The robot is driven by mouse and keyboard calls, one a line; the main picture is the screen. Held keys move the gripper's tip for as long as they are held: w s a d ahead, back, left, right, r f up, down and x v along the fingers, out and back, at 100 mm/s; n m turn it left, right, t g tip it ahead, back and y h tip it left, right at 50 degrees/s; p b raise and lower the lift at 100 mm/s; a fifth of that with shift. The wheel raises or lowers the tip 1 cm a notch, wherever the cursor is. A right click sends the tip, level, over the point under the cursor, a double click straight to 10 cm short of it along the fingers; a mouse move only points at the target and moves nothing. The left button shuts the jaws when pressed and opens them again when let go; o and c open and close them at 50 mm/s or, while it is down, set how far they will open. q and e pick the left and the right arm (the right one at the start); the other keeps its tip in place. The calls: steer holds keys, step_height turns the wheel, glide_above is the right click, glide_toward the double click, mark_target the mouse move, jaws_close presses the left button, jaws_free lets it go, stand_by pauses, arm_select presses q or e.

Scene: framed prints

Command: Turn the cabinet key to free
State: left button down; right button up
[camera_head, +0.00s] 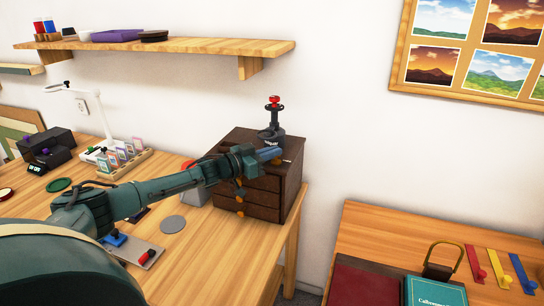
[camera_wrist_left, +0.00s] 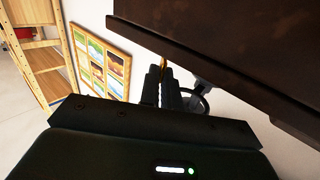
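The cabinet (camera_head: 262,199) is a small dark brown chest of drawers with orange knobs, standing at the right end of the wooden desk. Its dark wood fills the upper right of the left wrist view (camera_wrist_left: 225,60). My left gripper (camera_head: 272,154) is at the cabinet's upper part, in front of its top. In the left wrist view its two fingers (camera_wrist_left: 161,80) lie close together. A small gold-orange piece, apparently the key (camera_wrist_left: 164,62), shows at their tips, and they look shut on it. The rest of the key is hidden by the fingers. My right gripper is not in view.
A black device with a red knob (camera_head: 274,115) stands on the cabinet, close behind my left gripper. A wall shelf (camera_head: 170,45) hangs above the desk. A second table (camera_head: 390,220) stands to the right, beyond a gap.

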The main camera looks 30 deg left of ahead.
arm_select(q)
steer(key=shift+w+a+m+g+h, duration=0.1)
steer(key=shift+a+m+g+h, duration=0.1)
steer(key=shift+m+g+h, duration=0.3)
steer(key=shift+h+b, duration=0.3)
steer(key=shift+h, duration=0.1)
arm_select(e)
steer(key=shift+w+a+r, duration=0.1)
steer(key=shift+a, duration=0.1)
arm_select(q)
steer(key=shift+m, duration=0.3)
steer(key=shift+r+h, duration=0.1)
steer(key=shift+h, duration=0.3)
steer(key=c, duration=1.6)
jaws_free()
steer(key=shift+d, duration=0.1)
